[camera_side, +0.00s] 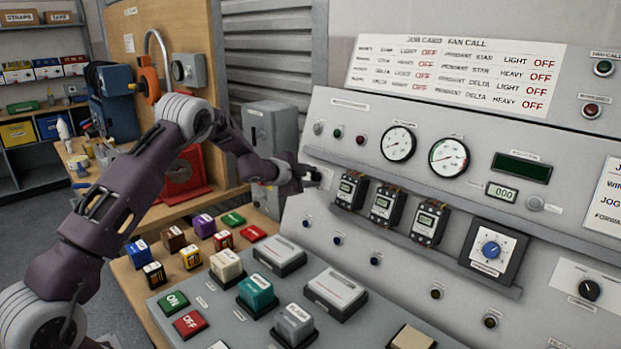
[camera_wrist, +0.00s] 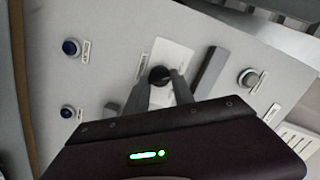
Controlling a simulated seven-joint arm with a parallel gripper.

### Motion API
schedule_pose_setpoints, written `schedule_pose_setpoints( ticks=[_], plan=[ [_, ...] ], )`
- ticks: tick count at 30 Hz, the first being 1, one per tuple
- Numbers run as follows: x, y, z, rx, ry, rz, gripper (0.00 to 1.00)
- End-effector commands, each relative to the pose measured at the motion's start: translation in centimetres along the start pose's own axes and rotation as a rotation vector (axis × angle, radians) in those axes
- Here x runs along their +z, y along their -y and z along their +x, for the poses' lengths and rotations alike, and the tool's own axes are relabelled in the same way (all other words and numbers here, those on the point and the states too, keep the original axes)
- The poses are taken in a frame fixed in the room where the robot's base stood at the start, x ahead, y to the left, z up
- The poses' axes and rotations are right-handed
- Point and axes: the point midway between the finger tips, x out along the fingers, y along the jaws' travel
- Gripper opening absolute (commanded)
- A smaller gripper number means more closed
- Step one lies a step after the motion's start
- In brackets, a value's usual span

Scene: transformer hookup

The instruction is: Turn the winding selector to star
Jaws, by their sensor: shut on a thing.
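The winding selector appears to be the round black knob (camera_wrist: 160,74) on a white plate (camera_wrist: 176,58) in the wrist view. My gripper (camera_wrist: 162,80) has its two grey fingers on either side of this knob and is shut on it. In the side view, my gripper (camera_side: 312,176) is at the left end of the sloped grey panel (camera_side: 325,125), and it hides the knob there. The plate's markings are too small and blurred to read, so the position the knob points to cannot be told.
In the wrist view, two blue buttons (camera_wrist: 70,47) lie left of the knob; a grey bar (camera_wrist: 208,72) and round grey knob (camera_wrist: 249,78) lie right. In the side view, breakers (camera_side: 387,204) stand right of my gripper, and coloured blocks (camera_side: 204,225) lie below.

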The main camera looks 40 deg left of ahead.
Motion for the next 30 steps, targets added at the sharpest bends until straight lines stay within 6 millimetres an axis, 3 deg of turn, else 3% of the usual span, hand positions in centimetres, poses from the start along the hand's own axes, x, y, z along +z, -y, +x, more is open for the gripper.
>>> schedule_pose_setpoints(
  ticks=[10, 26, 27, 30],
  plan=[
    [-0.09, 0.15, -0.01, 0.014, -0.003, -0.124, 0.00],
    [-0.09, 0.14, 0.00, 0.017, -0.002, -0.145, 0.00],
    [-0.09, 0.13, 0.01, 0.017, -0.002, -0.145, 0.34],
    [-0.07, 0.13, 0.01, 0.017, -0.002, -0.145, 0.51]
  ],
)
